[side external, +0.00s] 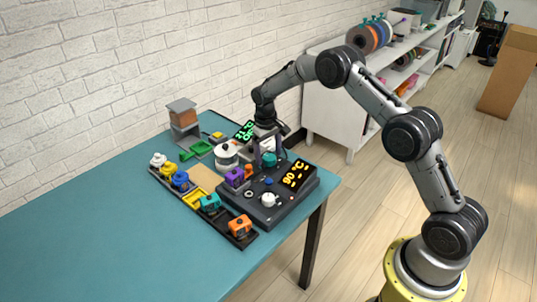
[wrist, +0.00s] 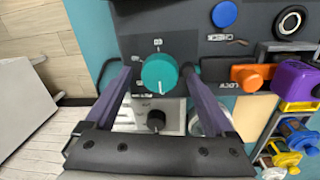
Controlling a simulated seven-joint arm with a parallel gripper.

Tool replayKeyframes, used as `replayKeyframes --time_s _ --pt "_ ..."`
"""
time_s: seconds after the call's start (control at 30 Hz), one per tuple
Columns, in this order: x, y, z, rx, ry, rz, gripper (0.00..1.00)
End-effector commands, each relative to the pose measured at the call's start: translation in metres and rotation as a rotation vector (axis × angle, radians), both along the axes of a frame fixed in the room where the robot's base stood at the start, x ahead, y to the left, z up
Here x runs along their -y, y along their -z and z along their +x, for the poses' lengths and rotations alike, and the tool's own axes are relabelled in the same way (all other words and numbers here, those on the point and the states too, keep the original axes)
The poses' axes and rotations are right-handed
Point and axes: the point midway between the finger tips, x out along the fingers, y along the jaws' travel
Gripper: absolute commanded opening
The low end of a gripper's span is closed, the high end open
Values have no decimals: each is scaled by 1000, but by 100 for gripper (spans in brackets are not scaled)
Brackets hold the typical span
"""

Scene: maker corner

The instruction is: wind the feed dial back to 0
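A round teal dial (wrist: 158,68) with a white pointer line sits on a dark panel (wrist: 130,20) in the wrist view. The line runs toward the bottom of that picture; small white markings surround the dial, too small to read surely. My gripper (wrist: 158,72) is open, with one finger on each side of the dial and a small gap showing on both sides. In the side view the teal dial (side external: 270,160) is at the back of the dark console (side external: 270,215), partly hidden by my gripper (side external: 267,150) above it.
The console carries an orange 90 °C display (side external: 298,175), a blue button (wrist: 224,14), an orange knob (wrist: 250,77) and a purple block (side external: 236,178). Colored pieces stand in a dark rack (side external: 222,226). The table's left part is clear.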

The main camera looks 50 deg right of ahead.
Motion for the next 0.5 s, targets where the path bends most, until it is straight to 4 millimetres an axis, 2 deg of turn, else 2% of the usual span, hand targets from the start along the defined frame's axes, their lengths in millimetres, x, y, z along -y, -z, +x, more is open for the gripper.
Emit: replayKeyframes --time_s 0.27,0.37,0.5 --pt "0 -1 0 0 2 1 88" --pt "-1 -9 1 2 2 1 88" --pt "-2 -33 1 4 2 0 88"
